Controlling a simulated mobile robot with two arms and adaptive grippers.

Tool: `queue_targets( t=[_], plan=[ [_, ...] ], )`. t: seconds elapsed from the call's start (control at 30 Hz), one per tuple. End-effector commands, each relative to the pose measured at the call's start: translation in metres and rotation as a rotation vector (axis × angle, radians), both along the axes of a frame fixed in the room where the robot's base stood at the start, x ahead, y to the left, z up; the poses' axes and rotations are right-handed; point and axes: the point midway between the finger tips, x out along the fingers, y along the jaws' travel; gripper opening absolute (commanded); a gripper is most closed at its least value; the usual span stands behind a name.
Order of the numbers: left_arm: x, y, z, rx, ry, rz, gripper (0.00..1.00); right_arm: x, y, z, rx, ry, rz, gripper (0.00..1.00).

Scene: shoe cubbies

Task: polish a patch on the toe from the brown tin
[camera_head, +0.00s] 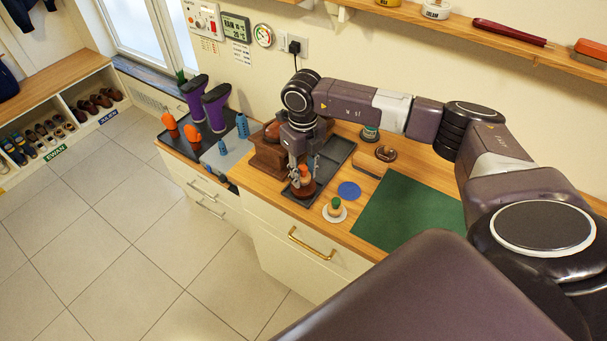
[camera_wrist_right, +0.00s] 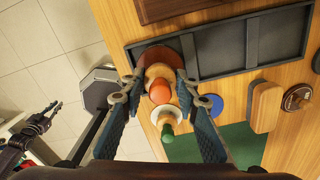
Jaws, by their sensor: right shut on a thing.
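My right gripper (camera_head: 301,178) is shut on a wooden-handled dauber with an orange top (camera_head: 305,170); in the right wrist view the fingers (camera_wrist_right: 161,98) stand either side of the dauber (camera_wrist_right: 159,92). A brown round dish (camera_wrist_right: 172,55) is below it, at the dark tray's corner; whether they touch is unclear. The brown tin (camera_head: 386,154) lies right of the tray, and shows in the wrist view (camera_wrist_right: 297,98). A brown shoe (camera_head: 271,131), partly hidden by my arm, is on a dark wooden stand (camera_head: 268,158). My left gripper (camera_wrist_right: 50,113) shows small in the wrist view, its opening unclear.
A green-topped dauber (camera_head: 335,203) stands on a white dish. A tan brush (camera_head: 370,168), blue disc (camera_head: 349,190), green-labelled tin (camera_head: 370,133) and green mat (camera_head: 407,210) are nearby. Purple boots (camera_head: 215,106) stand left. The mat is clear. A shelf (camera_head: 460,27) runs above.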

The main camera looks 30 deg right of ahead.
Motion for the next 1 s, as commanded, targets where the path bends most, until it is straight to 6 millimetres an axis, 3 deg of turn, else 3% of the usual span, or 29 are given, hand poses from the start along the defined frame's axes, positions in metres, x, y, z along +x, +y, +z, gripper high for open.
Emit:
queue_targets(
  t=[0.53,1.0],
  plan=[
    [0.000,0.000,0.029,0.000,-0.001,-0.001,0.15,0.001,0.000,0.047,0.000,-0.002,-0.001,0.09],
    [0.001,0.000,0.029,0.000,-0.001,-0.001,0.15,0.000,0.000,0.049,0.000,-0.001,-0.001,0.09]
  ],
)
